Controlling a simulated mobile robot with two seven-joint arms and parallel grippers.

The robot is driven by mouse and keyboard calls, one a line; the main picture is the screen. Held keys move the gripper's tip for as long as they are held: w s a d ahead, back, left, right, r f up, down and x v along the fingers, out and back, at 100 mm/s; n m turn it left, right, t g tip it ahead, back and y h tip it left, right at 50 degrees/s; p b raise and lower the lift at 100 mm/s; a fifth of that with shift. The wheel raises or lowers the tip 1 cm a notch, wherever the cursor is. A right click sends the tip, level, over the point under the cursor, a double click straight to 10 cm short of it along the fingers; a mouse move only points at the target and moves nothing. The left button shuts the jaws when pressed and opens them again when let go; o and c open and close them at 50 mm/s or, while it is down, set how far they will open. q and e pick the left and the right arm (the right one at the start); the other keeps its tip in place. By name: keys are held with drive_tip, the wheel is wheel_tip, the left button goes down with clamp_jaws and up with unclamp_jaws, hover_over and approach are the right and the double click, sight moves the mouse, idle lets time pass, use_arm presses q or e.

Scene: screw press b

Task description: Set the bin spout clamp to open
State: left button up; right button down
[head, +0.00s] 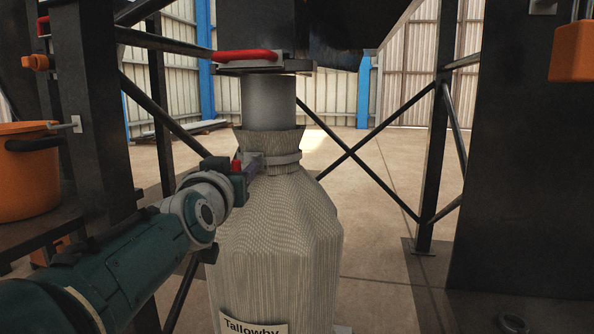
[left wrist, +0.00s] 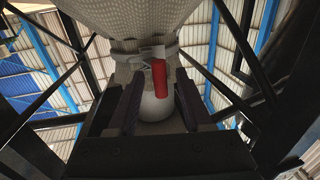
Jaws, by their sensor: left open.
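The grey clamp band (head: 284,159) rings the neck of a woven bag (head: 285,235) below the grey bin spout (head: 268,100). The clamp also shows in the left wrist view (left wrist: 130,54), with a red lever (left wrist: 158,72) standing out from it. My left gripper (head: 252,166) is at the left side of the clamp. In the left wrist view its two dark fingers (left wrist: 157,90) are apart, one on each side of the red lever. Contact with the lever cannot be told. In the head view the gripper hides most of the lever. My right gripper is not in view.
A red handle (head: 245,56) sits on a plate above the spout. Dark frame posts (head: 437,130) and crossed braces surround the bag. An orange bucket (head: 28,172) stands at left. An orange box (head: 572,52) hangs at upper right. Open floor lies behind.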

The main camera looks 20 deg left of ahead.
use_arm(q)
drive_tip(key=shift+s+d+r+p, duration=0.1)
drive_tip(key=shift+s+r+p, duration=0.05)
drive_tip(key=shift+s+p, duration=0.2)
drive_tip(key=s+d+p, duration=0.1)
drive_tip(key=s+p, duration=0.4)
drive_tip(key=s, duration=0.4)
drive_tip(key=shift+d, duration=0.35)
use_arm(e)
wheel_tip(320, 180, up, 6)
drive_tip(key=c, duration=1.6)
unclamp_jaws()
